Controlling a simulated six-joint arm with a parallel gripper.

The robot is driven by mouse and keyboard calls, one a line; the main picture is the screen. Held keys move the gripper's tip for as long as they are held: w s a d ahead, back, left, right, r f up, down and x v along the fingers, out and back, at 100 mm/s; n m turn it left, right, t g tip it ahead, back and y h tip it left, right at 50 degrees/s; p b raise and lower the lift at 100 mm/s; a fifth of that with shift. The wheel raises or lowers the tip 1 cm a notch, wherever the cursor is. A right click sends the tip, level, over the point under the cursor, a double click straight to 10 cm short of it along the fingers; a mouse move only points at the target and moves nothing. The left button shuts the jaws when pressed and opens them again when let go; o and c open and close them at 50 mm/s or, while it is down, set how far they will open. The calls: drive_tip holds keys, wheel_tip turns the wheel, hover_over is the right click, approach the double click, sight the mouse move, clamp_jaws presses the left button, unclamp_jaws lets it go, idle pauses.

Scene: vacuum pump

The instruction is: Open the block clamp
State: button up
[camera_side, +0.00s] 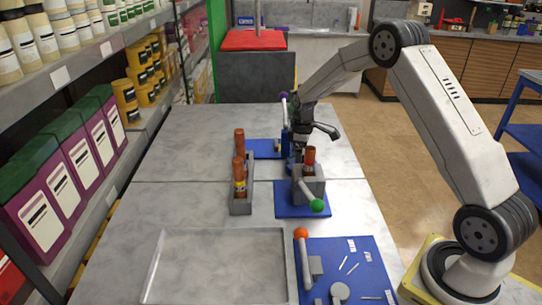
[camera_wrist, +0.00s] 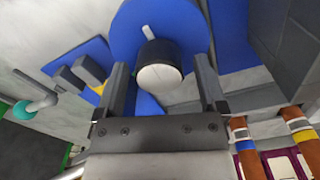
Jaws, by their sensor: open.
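A grey clamp block (camera_side: 309,187) stands on a blue plate in the side view, with a green-ball lever (camera_side: 317,206) pointing toward the front. A brown-topped cylinder (camera_side: 309,156) rises at the block. The wrist view shows a teal-green ball lever (camera_wrist: 24,110) at the left, near two grey blocks (camera_wrist: 80,73) on a blue plate. My gripper (camera_wrist: 161,66) is open, its fingers on either side of a dark cylinder with a pale round face (camera_wrist: 160,76) on a blue disc. Contact cannot be told.
A grey rack (camera_side: 241,204) with brown-topped cylinders stands left of the clamp. A purple-ball lever (camera_side: 284,95) rises behind. An empty grey tray (camera_side: 155,268) and a blue board (camera_side: 372,258) with an orange-ball lever (camera_side: 301,235) lie in front. The left tabletop is clear.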

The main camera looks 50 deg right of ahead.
wheel_tip(320, 180, up, 22)
drive_tip(key=f, duration=0.1)
drive_tip(key=s+a+f+g+y, duration=0.25)
drive_tip(key=s+a+y, duration=0.4)
drive_tip(key=s, duration=0.55)
drive_tip(key=s+a+r+m+t+y, duration=0.25)
drive_tip(key=s+a+t+y, duration=0.4)
drive_tip(key=s+y, duration=0.35)
approach(310, 196)
drive_tip(key=shift+n+y, duration=0.45)
drive_tip(key=a, duration=0.1)
drive_tip(key=s+a+f, duration=0.1)
drive_tip(key=a, duration=0.1)
drive_tip(key=s+a, duration=0.1)
drive_tip(key=shift+a+f, duration=0.3)
drive_tip(key=shift+a, duration=0.1)
drive_tip(key=shift+a, duration=0.1)
drive_tip(key=shift+x, duration=3.8)
drive_tip(key=shift+w+r, duration=0.1)
clamp_jaws()
